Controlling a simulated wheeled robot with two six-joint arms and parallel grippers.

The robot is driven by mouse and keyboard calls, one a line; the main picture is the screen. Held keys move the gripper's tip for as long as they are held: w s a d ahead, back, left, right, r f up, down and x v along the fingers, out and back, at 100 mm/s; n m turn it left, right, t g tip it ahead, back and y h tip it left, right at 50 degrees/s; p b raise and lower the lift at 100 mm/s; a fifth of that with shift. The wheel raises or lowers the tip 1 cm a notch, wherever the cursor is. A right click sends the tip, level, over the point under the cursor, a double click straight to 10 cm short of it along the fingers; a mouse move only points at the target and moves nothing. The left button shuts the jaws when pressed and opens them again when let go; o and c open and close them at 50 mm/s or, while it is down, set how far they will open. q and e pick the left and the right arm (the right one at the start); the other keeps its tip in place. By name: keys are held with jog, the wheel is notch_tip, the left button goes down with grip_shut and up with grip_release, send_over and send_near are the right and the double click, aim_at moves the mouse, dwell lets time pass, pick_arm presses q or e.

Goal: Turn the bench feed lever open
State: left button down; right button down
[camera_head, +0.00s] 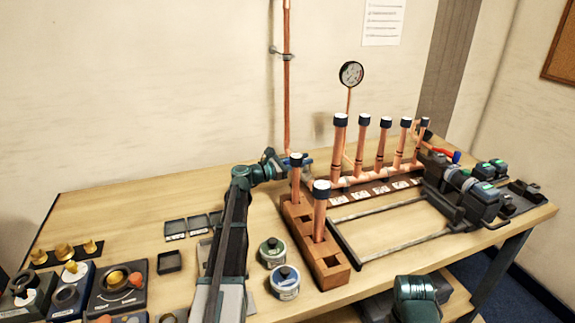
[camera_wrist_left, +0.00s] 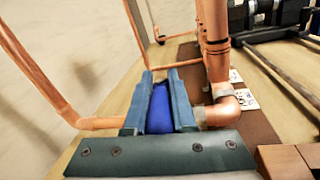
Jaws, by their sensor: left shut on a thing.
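My left gripper (camera_head: 284,160) reaches the back of the bench, at the left end of the copper manifold (camera_head: 350,181). In the left wrist view its two teal fingers (camera_wrist_left: 160,88) are shut on a blue lever handle (camera_wrist_left: 159,108). The handle lies between copper pipe on the left and a copper elbow (camera_wrist_left: 226,106) on the right. The lever's valve body is mostly hidden by the gripper. A copper riser (camera_head: 287,80) goes up the wall just behind.
A wooden block (camera_head: 333,275) with capped copper tubes stands close to the right of my left arm. A pressure gauge (camera_head: 351,74) and several capped uprights rise from the manifold. A dark metal frame (camera_head: 405,245) lies at the right.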

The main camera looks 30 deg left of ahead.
pick_arm(q)
jog(key=shift+s+d+n+t+y, duration=0.1)
jog(key=shift+s+n+t+y, duration=0.05)
jog(key=shift+n+t+y, duration=0.3)
jog(key=shift+s+d+n+t+y, duration=0.15)
jog(key=shift+n+y, duration=0.1)
jog(key=shift+y, duration=0.3)
jog(key=shift+w+n+t+y, duration=0.15)
jog(key=shift+n+t+y, duration=0.45)
jog(key=shift+n+y, duration=0.65)
jog(key=shift+y, duration=0.45)
jog(key=c, duration=0.8)
grip_release()
jog(key=shift+o, duration=0.2)
jog(key=v, duration=1.3)
jog(key=shift+s+a, duration=0.15)
jog(key=shift+s, duration=0.25)
